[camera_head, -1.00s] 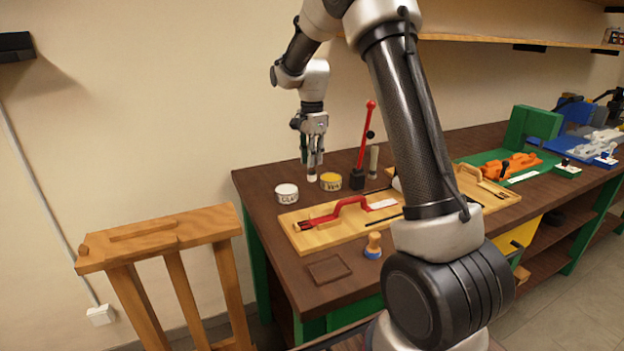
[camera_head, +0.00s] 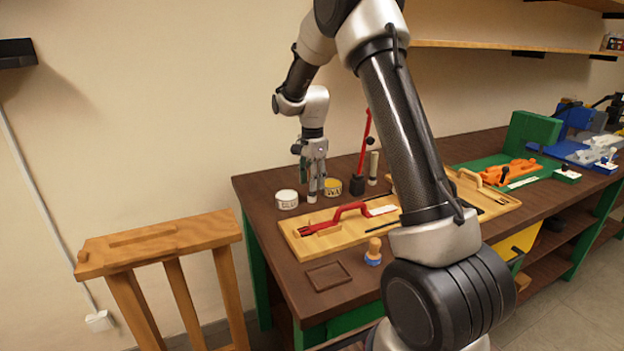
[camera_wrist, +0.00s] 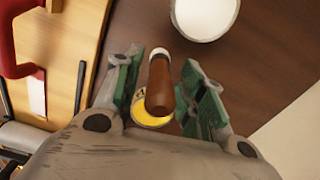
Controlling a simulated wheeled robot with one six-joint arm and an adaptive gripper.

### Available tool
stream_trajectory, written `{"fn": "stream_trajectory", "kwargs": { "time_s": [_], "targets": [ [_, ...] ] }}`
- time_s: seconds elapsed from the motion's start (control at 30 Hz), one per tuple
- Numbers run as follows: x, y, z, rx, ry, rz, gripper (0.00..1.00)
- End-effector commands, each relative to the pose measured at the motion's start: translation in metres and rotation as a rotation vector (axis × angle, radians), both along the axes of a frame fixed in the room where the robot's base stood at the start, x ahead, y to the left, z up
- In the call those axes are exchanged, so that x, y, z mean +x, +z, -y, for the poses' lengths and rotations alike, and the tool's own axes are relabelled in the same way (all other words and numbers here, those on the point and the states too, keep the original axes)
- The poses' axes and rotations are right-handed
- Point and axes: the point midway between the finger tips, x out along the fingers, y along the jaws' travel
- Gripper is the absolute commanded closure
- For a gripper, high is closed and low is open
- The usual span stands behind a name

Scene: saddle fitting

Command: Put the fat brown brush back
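The brown brush (camera_wrist: 160,88), with a thick brown handle and a pale end, is between my fingers in the wrist view. Narrow gaps show on both sides of it. My gripper (camera_wrist: 163,62) has green-padded fingers, which stand apart around the brush. In the head view my gripper (camera_head: 317,190) points down, low over the back left of the bench, between the white tin (camera_head: 287,200) and the yellow tin (camera_head: 332,187). My fingers hide most of the brush there. I cannot tell whether its pale end touches the bench.
A wooden board (camera_head: 335,240) with a red-handled tool (camera_head: 345,213) lies just in front. A square brown frame (camera_head: 327,275) and a blue-based knob (camera_head: 373,252) are nearer the front edge.

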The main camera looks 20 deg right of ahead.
Motion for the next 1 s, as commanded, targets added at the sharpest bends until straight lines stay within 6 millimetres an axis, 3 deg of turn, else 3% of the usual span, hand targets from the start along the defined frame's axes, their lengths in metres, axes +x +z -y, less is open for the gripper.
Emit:
{"fn": "stream_trajectory", "kwargs": {
  "time_s": [0.33,0.7,1.0],
  "targets": [
    [0.001,0.010,0.000,0.000,0.000,0.003,0.60],
    [0.001,0.087,0.001,0.000,0.000,0.004,0.60],
    [-0.004,0.126,0.001,0.000,0.015,0.006,0.60]
  ]
}}
